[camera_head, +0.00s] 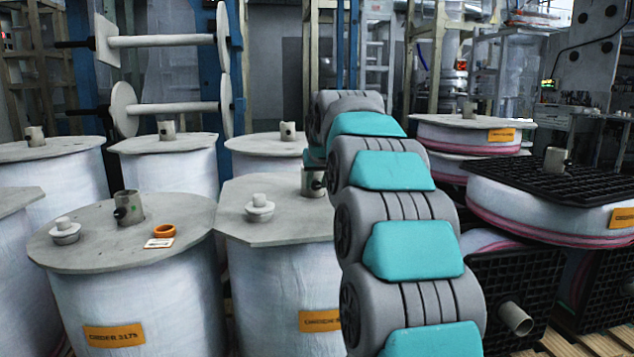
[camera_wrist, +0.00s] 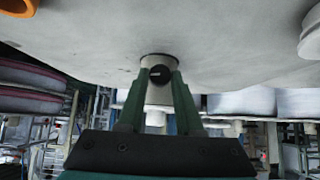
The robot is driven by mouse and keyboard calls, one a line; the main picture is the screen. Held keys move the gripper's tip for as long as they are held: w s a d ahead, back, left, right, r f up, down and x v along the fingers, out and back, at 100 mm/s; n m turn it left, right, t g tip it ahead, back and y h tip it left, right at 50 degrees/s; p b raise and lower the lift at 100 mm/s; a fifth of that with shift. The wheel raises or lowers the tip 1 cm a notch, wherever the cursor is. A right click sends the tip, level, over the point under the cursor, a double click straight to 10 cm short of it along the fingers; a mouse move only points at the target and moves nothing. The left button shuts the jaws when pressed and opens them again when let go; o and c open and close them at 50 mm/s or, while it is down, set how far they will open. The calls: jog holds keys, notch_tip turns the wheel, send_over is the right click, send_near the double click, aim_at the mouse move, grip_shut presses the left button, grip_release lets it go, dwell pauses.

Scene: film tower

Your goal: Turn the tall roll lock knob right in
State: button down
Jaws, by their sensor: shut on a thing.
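The lock knob (camera_wrist: 160,74) is a small round black knob on the side of a grey core stub (camera_wrist: 158,95). The stub stands on the pale top (camera_wrist: 220,50) of a roll. My gripper (camera_wrist: 160,78) is shut on the knob, with a green finger at each side of it. How far in the knob is cannot be told. In the head view this seems to be the front middle roll (camera_head: 280,285), with its core stub (camera_head: 312,183) and dark knob partly visible beside my arm. My gripper is mostly hidden behind my arm there.
A white plug (camera_head: 260,208) sits on the same roll. The left roll (camera_head: 130,290) carries an orange ring (camera_head: 163,231), a tag (camera_head: 159,244) and another plug (camera_head: 65,232). Other rolls stand close around. Black pallets (camera_head: 560,185) with a roll are at right.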

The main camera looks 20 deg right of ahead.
jog(key=shift+d+m+t+y+p, duration=0.15)
jog(key=shift+m+t+y+p, duration=0.15)
jog(key=shift+y+p, duration=0.25)
jog(key=c, duration=0.6)
grip_release()
jog(key=shift+s, duration=0.1)
